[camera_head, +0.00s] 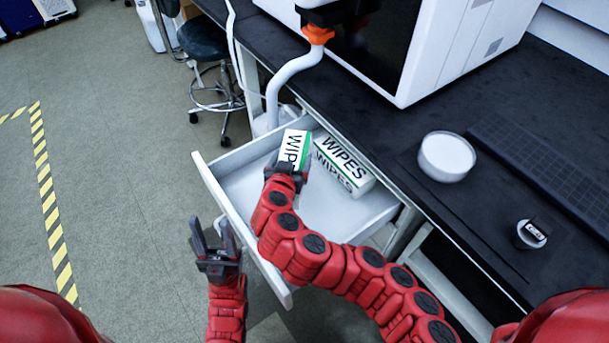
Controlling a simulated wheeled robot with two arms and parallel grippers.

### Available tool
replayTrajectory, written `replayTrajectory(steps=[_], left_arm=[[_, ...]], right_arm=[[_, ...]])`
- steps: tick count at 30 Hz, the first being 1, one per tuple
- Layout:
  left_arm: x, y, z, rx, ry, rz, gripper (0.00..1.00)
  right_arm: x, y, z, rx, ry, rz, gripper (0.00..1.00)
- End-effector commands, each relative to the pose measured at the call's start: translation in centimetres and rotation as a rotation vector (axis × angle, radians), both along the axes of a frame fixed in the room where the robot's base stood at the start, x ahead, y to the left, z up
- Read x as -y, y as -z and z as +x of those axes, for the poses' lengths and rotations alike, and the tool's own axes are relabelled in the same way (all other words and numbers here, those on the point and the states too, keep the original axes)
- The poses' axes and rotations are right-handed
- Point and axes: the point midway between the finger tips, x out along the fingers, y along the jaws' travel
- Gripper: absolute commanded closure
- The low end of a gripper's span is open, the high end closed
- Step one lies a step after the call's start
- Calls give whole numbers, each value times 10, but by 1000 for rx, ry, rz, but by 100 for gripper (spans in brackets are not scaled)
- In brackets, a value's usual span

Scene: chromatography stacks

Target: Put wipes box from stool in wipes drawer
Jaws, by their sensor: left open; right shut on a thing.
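A white and green wipes box (292,144) is in my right gripper (287,168), over the far part of the open drawer. My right gripper is shut on the box's near end, and its fingers partly hide it. I cannot tell whether the box touches the drawer floor. A second wipes box (343,165) lies in the drawer just to the right. The white drawer (245,188) is pulled out from under the black bench. My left gripper (213,238) is open and empty, outside the drawer at its left front. The stool (203,42) stands at the upper left.
A white pipe (283,82) rises behind the drawer. The near part of the drawer and the floor at left are clear.

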Motion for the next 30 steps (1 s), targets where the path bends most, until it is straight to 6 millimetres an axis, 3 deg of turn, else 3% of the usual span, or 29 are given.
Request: replayTrajectory(steps=[13, 21, 22, 24, 30], left_arm=[[0, 8, 0, 0, 0, 0, 50], [0, 8, 0, 0, 0, 0, 50], [0, 8, 0, 0, 0, 0, 50], [0, 8, 0, 0, 0, 0, 50], [0, 8, 0, 0, 0, 0, 50]], right_arm=[[-1, 64, 0, 1, -5, -1, 78], [-1, 69, 0, 1, -4, 3, 78], [-1, 70, 0, 0, -5, 2, 9], [-1, 69, 0, 0, -4, 3, 0], [-1, 69, 0, 1, -4, 3, 0]])
